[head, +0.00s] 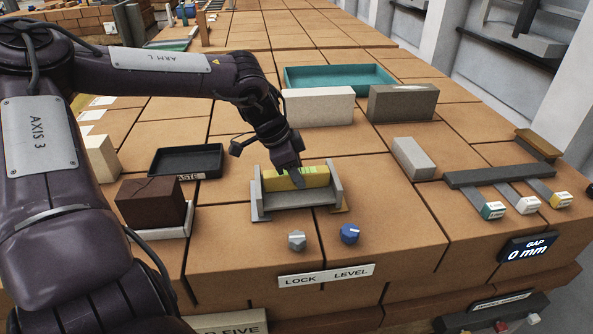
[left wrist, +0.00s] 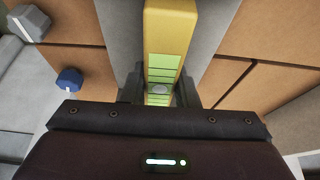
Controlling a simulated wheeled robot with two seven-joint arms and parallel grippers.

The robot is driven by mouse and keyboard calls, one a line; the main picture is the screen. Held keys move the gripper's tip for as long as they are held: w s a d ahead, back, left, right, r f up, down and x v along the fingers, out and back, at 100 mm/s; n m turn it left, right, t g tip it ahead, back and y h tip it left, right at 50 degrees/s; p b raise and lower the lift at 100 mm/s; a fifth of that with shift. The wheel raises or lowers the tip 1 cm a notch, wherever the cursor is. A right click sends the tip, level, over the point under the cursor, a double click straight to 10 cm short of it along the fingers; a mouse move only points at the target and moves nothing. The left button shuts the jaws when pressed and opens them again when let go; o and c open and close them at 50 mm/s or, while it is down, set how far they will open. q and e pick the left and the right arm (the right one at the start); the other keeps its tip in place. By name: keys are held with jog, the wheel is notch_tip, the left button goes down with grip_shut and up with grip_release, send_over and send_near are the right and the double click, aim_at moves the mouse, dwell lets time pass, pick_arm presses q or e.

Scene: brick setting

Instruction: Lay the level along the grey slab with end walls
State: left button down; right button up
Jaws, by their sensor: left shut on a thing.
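The yellow level (head: 315,175) with green panels lies lengthwise between the two end walls of the grey slab (head: 297,200), near the front of the brick surface. My left gripper (head: 297,180) reaches down from above and is shut on the level near its middle. In the left wrist view the level (left wrist: 168,30) runs up between the two dark fingers (left wrist: 160,90), with grey slab (left wrist: 215,20) showing on both sides. I cannot tell whether the level's underside touches the slab. My right gripper is not in view.
A grey knob (head: 296,240) and a blue knob (head: 350,234) stand in front of the slab. A dark brown block (head: 150,203) and black tray (head: 187,160) are left. Behind are a cream block (head: 318,107), a grey-brown block (head: 402,102) and a teal tray (head: 375,76).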

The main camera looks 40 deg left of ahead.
pick_arm(q)
jog(key=c, duration=1.6)
grip_release()
jog(key=shift+f, duration=0.1)
jog(key=o, duration=0.5)
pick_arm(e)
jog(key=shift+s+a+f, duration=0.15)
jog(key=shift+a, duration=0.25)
